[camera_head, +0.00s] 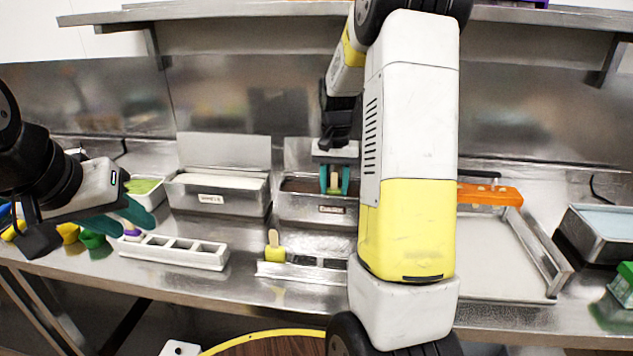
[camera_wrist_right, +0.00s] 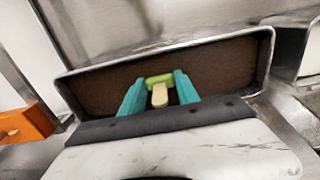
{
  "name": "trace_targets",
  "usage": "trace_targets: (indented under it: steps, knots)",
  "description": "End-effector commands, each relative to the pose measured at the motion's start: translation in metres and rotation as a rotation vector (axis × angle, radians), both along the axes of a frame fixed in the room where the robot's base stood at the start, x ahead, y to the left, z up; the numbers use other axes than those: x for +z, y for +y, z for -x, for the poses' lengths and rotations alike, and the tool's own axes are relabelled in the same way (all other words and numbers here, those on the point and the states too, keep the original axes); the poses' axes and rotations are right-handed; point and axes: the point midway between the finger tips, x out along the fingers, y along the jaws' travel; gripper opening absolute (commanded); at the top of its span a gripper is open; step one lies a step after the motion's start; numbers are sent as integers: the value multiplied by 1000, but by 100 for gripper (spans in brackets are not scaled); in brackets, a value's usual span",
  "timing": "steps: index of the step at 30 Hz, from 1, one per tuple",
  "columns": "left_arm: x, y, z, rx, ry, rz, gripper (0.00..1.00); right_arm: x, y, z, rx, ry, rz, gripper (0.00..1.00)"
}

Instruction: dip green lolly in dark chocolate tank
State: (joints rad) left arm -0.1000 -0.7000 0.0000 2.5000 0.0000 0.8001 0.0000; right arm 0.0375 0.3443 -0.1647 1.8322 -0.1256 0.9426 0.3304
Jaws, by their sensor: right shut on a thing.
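The dark chocolate tank (camera_head: 322,209) is a steel bin with a label, behind the bench's front row. In the right wrist view its dark brown contents fill it below the steel rim (camera_wrist_right: 64,88). My right gripper (camera_head: 335,180) hangs over this tank with its teal fingers shut on the green lolly's stick. The right wrist view shows the pale stick (camera_wrist_right: 159,96) between the fingers and the green lolly (camera_wrist_right: 159,79) against the chocolate. I cannot tell how deep the lolly sits. My left gripper (camera_head: 128,222) is off to the left, its teal fingers apart and apparently empty.
A white-filled tank (camera_head: 218,198) stands left of the chocolate tank. In front are a white slotted holder (camera_head: 175,250) with a purple item and another holder (camera_head: 300,272) with a yellow lolly (camera_head: 274,246). A steel tray (camera_head: 505,260) with an orange bar (camera_head: 490,194) lies right.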

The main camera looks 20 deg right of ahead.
Motion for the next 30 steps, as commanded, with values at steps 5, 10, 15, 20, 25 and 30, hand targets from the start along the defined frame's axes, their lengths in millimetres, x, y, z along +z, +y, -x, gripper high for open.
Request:
trace_targets:
  steps: [5, 10, 15, 20, 25, 30]
  knots:
    - [0, 0, 0, 0, 0, 0, 36, 2, 0, 0, 0, -1, 0, 2]
    - [0, 0, 0, 0, 0, 0, 36, 12, 0, -1, 0, -2, 0, 2]
    - [0, 0, 0, 0, 0, 0, 36, 23, 0, -1, 0, -2, 0, 2]
    - [0, 0, 0, 0, 0, 0, 36, 32, 0, 0, 1, -1, 0, 2]
    - [0, 0, 0, 0, 0, 0, 36, 43, 0, 0, 1, -2, 0, 2]
    - [0, 0, 0, 0, 0, 0, 36, 53, 0, 0, 1, -1, 0, 2]
